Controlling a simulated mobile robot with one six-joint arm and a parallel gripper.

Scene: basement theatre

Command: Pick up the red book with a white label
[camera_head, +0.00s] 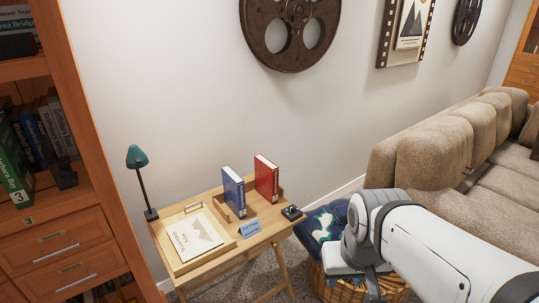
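The red book (267,178) stands upright in a wooden holder (280,196) near the back of a small wooden table. Small white marks show on its spine; I cannot make out a label clearly. A blue book (233,191) stands upright to its left, with a gap between them. My arm comes in from the right, and my gripper (362,276) is low at the table's right, apart from the red book. Its fingers are not clear, so I cannot tell whether it is open or shut.
The table (262,236) also carries a tray (178,268) with a framed picture, a blue card (250,228), a small dark object (292,212) and a lamp (139,172). A basket with a dark cushion (318,228) stands right of it. A sofa (432,158) is at right, a bookcase (62,202) at left.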

